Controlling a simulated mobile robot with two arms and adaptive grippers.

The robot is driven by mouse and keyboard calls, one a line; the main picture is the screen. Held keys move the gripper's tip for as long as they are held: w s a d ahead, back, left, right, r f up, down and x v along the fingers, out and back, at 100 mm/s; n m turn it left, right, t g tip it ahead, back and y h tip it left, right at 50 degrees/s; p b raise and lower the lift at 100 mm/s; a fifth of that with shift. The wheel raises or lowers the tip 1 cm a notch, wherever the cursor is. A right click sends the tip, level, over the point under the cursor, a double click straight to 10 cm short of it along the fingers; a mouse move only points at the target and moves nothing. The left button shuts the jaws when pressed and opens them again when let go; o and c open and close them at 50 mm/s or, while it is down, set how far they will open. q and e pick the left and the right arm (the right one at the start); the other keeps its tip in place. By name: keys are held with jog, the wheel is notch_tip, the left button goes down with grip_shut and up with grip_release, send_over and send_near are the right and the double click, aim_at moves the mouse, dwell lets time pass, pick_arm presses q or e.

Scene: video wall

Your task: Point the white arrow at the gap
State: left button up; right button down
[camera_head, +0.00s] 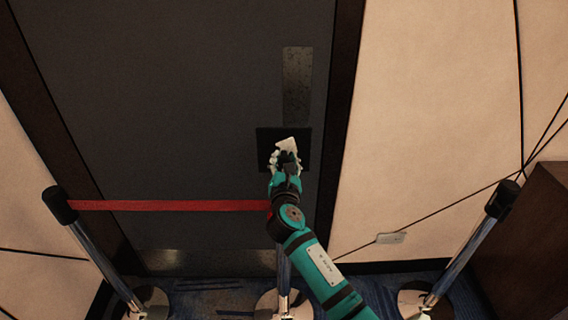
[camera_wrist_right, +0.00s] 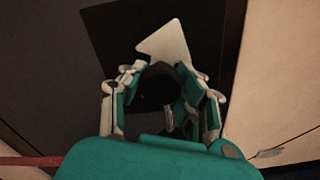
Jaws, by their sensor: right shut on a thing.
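A black square panel (camera_head: 263,138) is on the dark door-like surface ahead. It fills the top middle of the right wrist view (camera_wrist_right: 118,25). The white arrow (camera_head: 287,144) lies in front of this panel; in the right wrist view the arrow (camera_wrist_right: 166,43) has its tip toward the top, slightly right. My right gripper (camera_head: 285,160) is at the arrow's lower end. In the right wrist view its fingers (camera_wrist_right: 165,82) close around a dark round knob (camera_wrist_right: 157,84) below the arrow. I cannot make out a gap on the panel. My left gripper is not in view.
A red belt (camera_head: 170,205) runs from the left post (camera_head: 90,250) toward the middle post (camera_head: 283,275), passing behind my right arm. Another post (camera_head: 465,250) stands right. A brown box-like piece (camera_head: 530,240) is at the far right. A metal plate (camera_head: 297,85) sits above the panel.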

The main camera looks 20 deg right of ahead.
jog(key=m, duration=0.2)
jog(key=m+b, duration=0.1)
jog(key=m, duration=0.1)
jog(key=m+b, duration=0.1)
jog(key=m, duration=0.1)
jog(key=shift+a+f+m, duration=0.1)
jog(key=shift+f+m, duration=0.15)
jog(key=shift+m, duration=0.05)
jog(key=m+b, duration=0.3)
jog(key=m, duration=0.3)
jog(key=shift+r, duration=0.1)
dwell(0.3)
jog(key=c, duration=1.1)
grip_release()
jog(key=shift+o, duration=1.1)
jog(key=shift+r, duration=0.15)
jog(key=v, duration=1.2)
